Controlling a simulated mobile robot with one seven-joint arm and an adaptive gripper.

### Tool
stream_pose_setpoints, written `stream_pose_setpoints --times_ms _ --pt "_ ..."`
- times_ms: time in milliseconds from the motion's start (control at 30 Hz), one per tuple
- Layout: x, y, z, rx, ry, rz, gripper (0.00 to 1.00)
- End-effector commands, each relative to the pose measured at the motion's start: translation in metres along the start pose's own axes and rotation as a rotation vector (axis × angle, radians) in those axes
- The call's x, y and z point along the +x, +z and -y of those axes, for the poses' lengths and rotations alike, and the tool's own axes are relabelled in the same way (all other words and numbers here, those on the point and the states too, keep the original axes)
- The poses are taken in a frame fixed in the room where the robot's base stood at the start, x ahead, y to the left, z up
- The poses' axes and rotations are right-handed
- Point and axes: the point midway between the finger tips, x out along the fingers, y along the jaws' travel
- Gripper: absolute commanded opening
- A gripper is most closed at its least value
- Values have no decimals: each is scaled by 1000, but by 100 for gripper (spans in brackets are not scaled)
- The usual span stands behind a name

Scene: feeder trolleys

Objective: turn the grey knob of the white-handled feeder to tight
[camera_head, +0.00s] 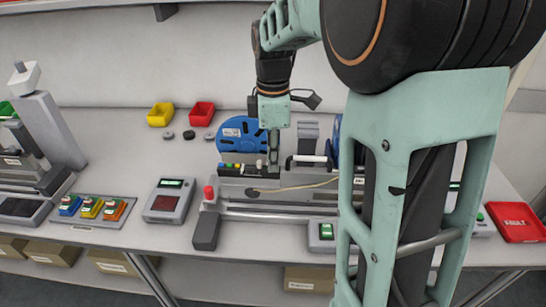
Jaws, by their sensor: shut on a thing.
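The white-handled feeder (240,170) lies on the bench near the middle, with a blue reel (236,135) behind it. Its white handle (308,158) shows just right of my gripper. My gripper (273,160) points straight down at the feeder, its fingers close together. It is shut on what appears to be the grey knob, which the fingers mostly hide. I cannot make out the knob's mark or how far it is turned.
My arm hides much of the right side, including part of a second blue reel (336,130). Yellow (160,115) and red (202,113) bins stand at the back. A red tray (516,222) is far right.

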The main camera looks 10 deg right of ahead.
Motion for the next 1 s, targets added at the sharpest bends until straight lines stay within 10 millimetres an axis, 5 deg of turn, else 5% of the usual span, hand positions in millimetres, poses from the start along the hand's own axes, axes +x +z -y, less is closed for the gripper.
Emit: stream_pose_setpoints --times_ms 367,1000 --pt "-1 0 0 105 0 0 0" --pt "-2 0 0 616 0 0 0"
